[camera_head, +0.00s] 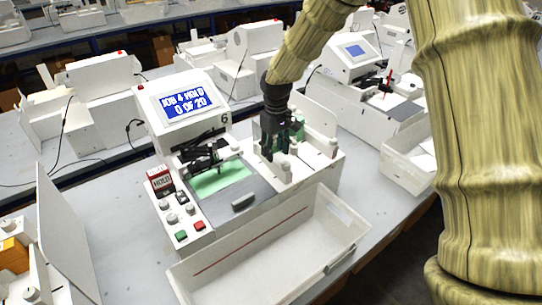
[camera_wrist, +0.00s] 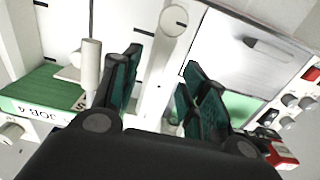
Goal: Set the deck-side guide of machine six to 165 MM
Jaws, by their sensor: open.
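Machine six (camera_head: 224,118) carries a "6" beside its screen (camera_head: 188,103), which reads "JOB 4 HOLD 0 OF 20". My gripper (camera_head: 275,142) points down over the feed area at its right. In the wrist view my gripper (camera_wrist: 160,70) is open, with one dark green finger on each side of a white upright guide (camera_wrist: 155,100), the one nearer the deck. I cannot tell whether either finger touches it. A round knob (camera_wrist: 173,20) tops the guide's end. Dark scale ticks (camera_wrist: 139,57) mark the white bed; their numbers are not readable.
A green stack labelled JOB 4 (camera_wrist: 35,100) lies beyond the left finger, near a white post (camera_wrist: 91,62). A green sheet (camera_head: 221,180) lies on the deck. A white bin (camera_head: 275,255) stands in front. Red and green buttons (camera_head: 190,230) sit at the front left.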

